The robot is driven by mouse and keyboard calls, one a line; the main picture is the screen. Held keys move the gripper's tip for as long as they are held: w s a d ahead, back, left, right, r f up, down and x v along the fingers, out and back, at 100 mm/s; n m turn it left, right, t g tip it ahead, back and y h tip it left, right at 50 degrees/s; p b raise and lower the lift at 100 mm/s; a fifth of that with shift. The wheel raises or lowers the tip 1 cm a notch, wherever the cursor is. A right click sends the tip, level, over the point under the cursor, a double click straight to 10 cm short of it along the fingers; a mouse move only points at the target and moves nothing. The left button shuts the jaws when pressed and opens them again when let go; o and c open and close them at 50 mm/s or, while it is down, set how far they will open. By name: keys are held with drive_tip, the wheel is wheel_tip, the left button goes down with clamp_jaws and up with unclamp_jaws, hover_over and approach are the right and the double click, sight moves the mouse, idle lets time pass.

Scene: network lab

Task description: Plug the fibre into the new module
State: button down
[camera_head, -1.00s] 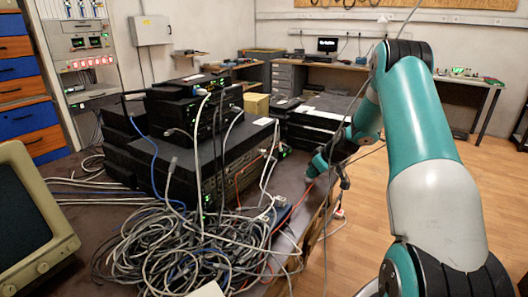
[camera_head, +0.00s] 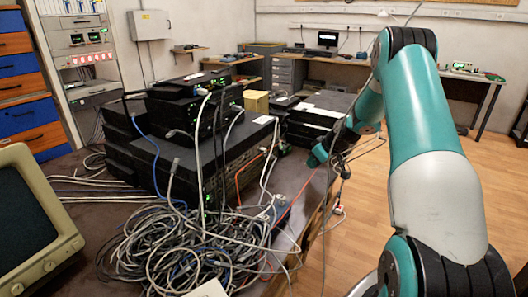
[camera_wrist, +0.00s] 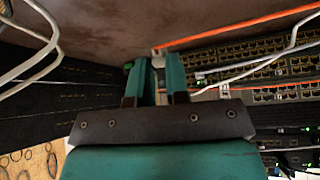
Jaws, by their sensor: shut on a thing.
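My gripper (camera_wrist: 158,75) shows in the wrist view with its two teal fingers close together on a small pale piece (camera_wrist: 158,61), which looks like the plug of the orange fibre. The orange fibre (camera_wrist: 245,27) runs from the fingertips to the upper right. In the head view my gripper (camera_head: 318,156) is low beside the right side of the equipment stack, and orange cable (camera_head: 299,194) shows below it. A switch with rows of ports (camera_wrist: 245,55) is to the right in the wrist view. I cannot make out the new module.
A large tangle of grey and blue cables (camera_head: 190,245) lies in front of the stacked black units (camera_head: 165,165). A yellow box (camera_head: 255,103) stands behind. An old monitor (camera_head: 35,215) is at the left. Pale cables (camera_wrist: 30,45) hang at the wrist view's left.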

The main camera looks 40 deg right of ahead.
sight(264, 151)
drive_tip(key=w+a+r+n+y+p, duration=0.1)
drive_tip(key=w+a+r+n+p, duration=0.2)
drive_tip(key=w+a+p, duration=0.3)
drive_tip(key=shift+w+a+r+y, duration=0.3)
drive_tip(key=shift+w+a+r, duration=0.65)
drive_tip(key=shift+a, duration=1.05)
drive_tip(key=shift+f, duration=0.1)
drive_tip(key=c, duration=1.8)
unclamp_jaws()
clamp_jaws()
drive_tip(key=shift+w+a+b, duration=0.3)
drive_tip(key=shift+w, duration=0.4)
